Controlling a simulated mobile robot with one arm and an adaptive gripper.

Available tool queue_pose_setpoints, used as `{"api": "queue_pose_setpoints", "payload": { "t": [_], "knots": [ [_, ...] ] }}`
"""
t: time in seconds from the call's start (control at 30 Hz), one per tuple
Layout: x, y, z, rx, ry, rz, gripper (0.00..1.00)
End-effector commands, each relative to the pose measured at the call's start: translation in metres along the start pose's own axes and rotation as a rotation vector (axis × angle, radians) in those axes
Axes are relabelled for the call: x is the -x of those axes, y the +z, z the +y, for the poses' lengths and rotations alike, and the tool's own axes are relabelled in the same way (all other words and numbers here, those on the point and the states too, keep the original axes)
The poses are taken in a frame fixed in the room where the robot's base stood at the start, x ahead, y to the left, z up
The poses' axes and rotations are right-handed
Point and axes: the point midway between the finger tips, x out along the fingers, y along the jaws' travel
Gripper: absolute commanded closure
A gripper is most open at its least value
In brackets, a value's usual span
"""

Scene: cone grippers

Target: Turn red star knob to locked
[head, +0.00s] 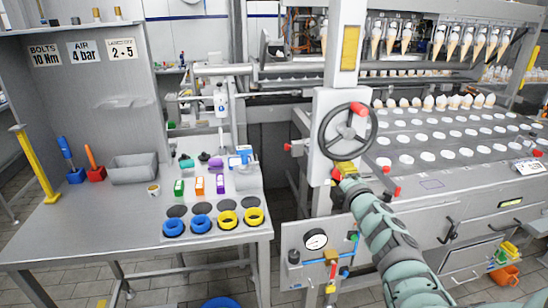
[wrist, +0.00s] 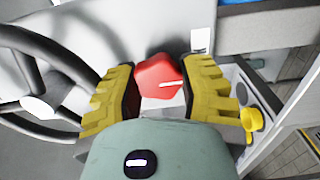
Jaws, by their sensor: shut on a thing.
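The red star knob (wrist: 158,76) sits between the two yellow fingers of my gripper (wrist: 163,92) in the wrist view, with a white mark line pointing right. My gripper is shut on it; the fingers touch or nearly touch its sides. In the head view my gripper (head: 345,168) is at the white panel just below the black handwheel (head: 347,133), and the red knob (head: 336,174) shows only partly at its left side. A small white label (wrist: 202,39) is up and right of the knob in the wrist view; its text is unreadable.
The handwheel (wrist: 38,100) is close to the left finger in the wrist view. A yellow knob (wrist: 252,118) lies to the right. A lower panel with a gauge (head: 315,239) and the conveyor of white cups are nearby. The bench (head: 110,218) with tools and rings is at left.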

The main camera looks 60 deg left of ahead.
Motion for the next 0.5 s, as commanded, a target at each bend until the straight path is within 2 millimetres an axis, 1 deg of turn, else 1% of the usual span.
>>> {"api": "queue_pose_setpoints", "payload": {
  "t": [0.1,0.13,0.4,0.5],
  "knots": [
    [0.0006,0.0008,-0.0028,-0.002,-0.006,-0.004,0.95],
    [0.0006,0.0008,-0.0027,-0.001,-0.006,-0.004,0.54],
    [0.0002,0.0002,-0.0011,0.0,-0.002,-0.001,0.26],
    [0.0,0.0,-0.0002,0.0,-0.001,0.0,0.26]
  ]
}}
